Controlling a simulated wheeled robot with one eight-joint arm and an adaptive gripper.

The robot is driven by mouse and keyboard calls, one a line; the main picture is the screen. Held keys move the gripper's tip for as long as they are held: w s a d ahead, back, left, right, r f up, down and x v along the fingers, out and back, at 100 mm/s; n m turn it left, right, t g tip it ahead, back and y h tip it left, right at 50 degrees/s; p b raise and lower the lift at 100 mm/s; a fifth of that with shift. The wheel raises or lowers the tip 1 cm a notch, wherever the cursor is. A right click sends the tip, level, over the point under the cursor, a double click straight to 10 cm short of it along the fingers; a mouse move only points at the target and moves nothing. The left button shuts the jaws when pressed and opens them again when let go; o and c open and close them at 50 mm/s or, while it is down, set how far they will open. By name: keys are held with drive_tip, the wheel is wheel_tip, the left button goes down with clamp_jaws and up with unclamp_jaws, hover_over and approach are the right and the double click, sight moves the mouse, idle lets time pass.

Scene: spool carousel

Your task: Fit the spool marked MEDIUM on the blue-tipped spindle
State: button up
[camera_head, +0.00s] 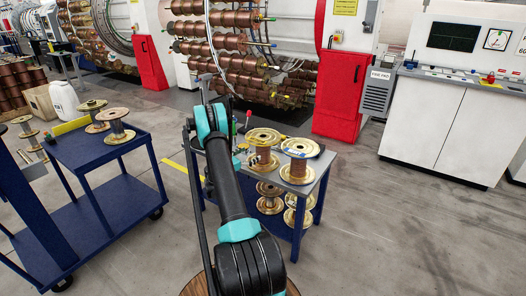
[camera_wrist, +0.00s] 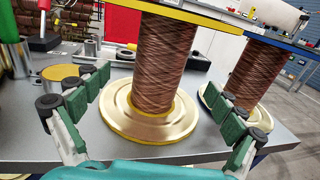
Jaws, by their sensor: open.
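In the wrist view, a spool of copper wire with a yellow-edged top flange (camera_wrist: 165,55) stands upright on the grey table. My gripper (camera_wrist: 165,88) is open, its green-padded fingers spread left and right of this spool's lower part, with no grip on it. A second copper spool with a blue-edged flange (camera_wrist: 252,78) stands behind to the right. Both also show in the head view, the yellow-edged one (camera_head: 263,155) and the blue-edged one (camera_head: 299,168). No MEDIUM marking is readable.
The small table (camera_head: 318,180) carries several spools on its lower shelf. A short cylinder (camera_wrist: 65,76) and tools stand left of the spool. Behind is a rack of copper spools (camera_head: 235,45). A blue cart (camera_head: 95,148) with spools is at left. Floor at right is clear.

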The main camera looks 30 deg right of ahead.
sight(263, 149)
drive_tip(key=w+d, duration=0.1)
drive_tip(key=d, duration=0.8)
drive_tip(key=shift+w+d+r, duration=0.15)
drive_tip(key=shift+w+r, duration=0.05)
drive_tip(key=shift+w, duration=0.1)
drive_tip(key=shift+c, duration=0.2)
drive_tip(key=c, duration=1.9)
drive_tip(key=shift+r, duration=0.1)
